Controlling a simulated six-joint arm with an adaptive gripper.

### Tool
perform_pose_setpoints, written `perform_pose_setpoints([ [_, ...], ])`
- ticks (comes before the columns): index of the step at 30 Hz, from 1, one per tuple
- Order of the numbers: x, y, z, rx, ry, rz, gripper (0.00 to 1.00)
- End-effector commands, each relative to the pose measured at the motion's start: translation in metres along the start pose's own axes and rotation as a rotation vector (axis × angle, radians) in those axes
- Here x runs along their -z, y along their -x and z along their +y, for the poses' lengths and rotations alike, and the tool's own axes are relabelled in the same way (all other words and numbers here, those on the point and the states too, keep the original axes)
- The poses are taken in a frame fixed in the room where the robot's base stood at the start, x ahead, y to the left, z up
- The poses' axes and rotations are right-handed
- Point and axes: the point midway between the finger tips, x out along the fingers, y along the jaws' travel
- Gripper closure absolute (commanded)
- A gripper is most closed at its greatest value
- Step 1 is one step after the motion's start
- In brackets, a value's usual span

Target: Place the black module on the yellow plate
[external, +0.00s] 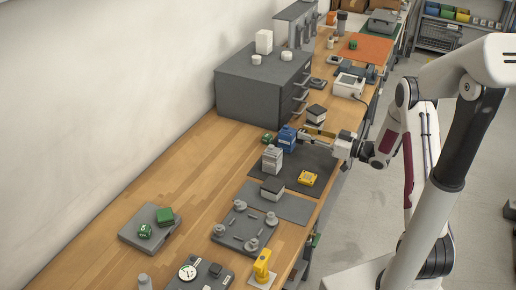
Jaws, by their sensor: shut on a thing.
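My gripper (306,136) reaches in from the right, level and pointing left, over the far part of the workbench. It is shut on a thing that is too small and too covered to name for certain. A blue unit (287,138) is at its fingertips; I cannot tell whether they touch. A dark-topped module with a pale lower part (316,112) appears just beyond the fingers. Another dark-topped block (272,187) sits on a grey mat nearer the camera. A yellow piece with dark marks (307,178) lies on the dark mat. I cannot tell which thing is the yellow plate.
A grey drawer cabinet (262,87) blocks the back. A grey tray with fittings (232,240) and a yellow device (262,265) are nearer.

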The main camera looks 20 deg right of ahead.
Motion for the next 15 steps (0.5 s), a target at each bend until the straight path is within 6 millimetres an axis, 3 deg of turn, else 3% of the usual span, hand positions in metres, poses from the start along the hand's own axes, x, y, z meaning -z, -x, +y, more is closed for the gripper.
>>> perform_pose_setpoints([
  [8, 0.007, 0.007, 0.006, -0.016, 0.008, 0.005, 0.97],
  [15, 0.015, 0.032, -0.011, -0.018, -0.007, -0.004, 0.97],
])
